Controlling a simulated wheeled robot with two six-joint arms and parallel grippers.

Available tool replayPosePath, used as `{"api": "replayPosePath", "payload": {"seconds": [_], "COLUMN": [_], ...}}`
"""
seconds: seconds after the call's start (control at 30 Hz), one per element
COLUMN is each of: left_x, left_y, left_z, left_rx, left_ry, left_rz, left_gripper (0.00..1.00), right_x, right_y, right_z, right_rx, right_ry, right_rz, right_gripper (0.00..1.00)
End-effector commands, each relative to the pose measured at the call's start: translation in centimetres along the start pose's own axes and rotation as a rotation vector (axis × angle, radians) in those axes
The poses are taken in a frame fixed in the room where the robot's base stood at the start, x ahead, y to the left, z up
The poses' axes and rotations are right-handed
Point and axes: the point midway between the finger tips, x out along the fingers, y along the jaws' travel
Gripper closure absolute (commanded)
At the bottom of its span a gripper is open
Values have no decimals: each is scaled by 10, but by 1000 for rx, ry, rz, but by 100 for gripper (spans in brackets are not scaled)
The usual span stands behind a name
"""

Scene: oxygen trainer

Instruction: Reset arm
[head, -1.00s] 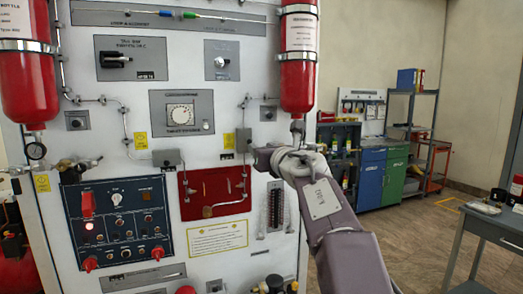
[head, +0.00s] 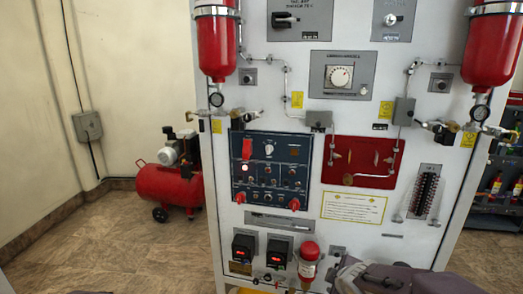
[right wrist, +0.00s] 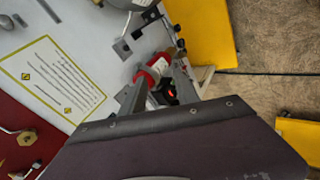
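My right arm (head: 395,280) comes in at the bottom right of the head view, low in front of the white trainer panel (head: 350,225). Its gripper (head: 338,270) is beside the small red bottle (head: 308,262) at the panel's lower edge. In the right wrist view the two fingers (right wrist: 158,85) stand apart, so the gripper looks open. The red bottle (right wrist: 150,72) and a lit red display (right wrist: 171,94) show between or behind them; I cannot tell whether the fingers touch anything. My left gripper is not in view.
The panel carries a blue switch board (head: 270,170), a red plate (head: 358,162) and large red cylinders (head: 217,45). A red compressor (head: 170,185) stands on the floor to the left. Open floor (head: 120,245) lies at the lower left. Yellow blocks (right wrist: 200,30) show in the wrist view.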

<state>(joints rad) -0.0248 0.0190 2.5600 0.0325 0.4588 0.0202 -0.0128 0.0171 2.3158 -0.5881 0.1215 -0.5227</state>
Motion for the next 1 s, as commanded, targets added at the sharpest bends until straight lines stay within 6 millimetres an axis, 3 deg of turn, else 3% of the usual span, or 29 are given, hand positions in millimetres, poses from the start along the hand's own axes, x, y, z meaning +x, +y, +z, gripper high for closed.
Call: {"api": "replayPosePath", "payload": {"seconds": [0.03, 0.1, 0.3, 0.37, 0.43, 0.73, 0.83, 1.0], "left_x": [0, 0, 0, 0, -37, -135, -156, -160], "left_y": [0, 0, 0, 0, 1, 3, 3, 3], "left_z": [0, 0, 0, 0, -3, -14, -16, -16], "left_rx": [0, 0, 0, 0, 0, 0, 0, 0], "left_ry": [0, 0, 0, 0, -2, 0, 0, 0], "left_rz": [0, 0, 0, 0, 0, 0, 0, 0], "left_gripper": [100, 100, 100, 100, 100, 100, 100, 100], "right_x": [2, -1, -28, -39, -66, -140, -156, -158], "right_y": [-32, -73, -173, -192, -167, -106, -93, -91], "right_z": [14, 34, 70, 71, 62, 38, 33, 32], "right_rx": [128, 325, 874, 1079, 1100, 1094, 1093, 1093], "right_ry": [-49, -133, -408, -508, -511, -506, -506, -505], "right_rz": [-77, -173, -380, -413, -400, -398, -398, -398], "right_gripper": [63, 63, 63, 63, 63, 63, 63, 63]}}
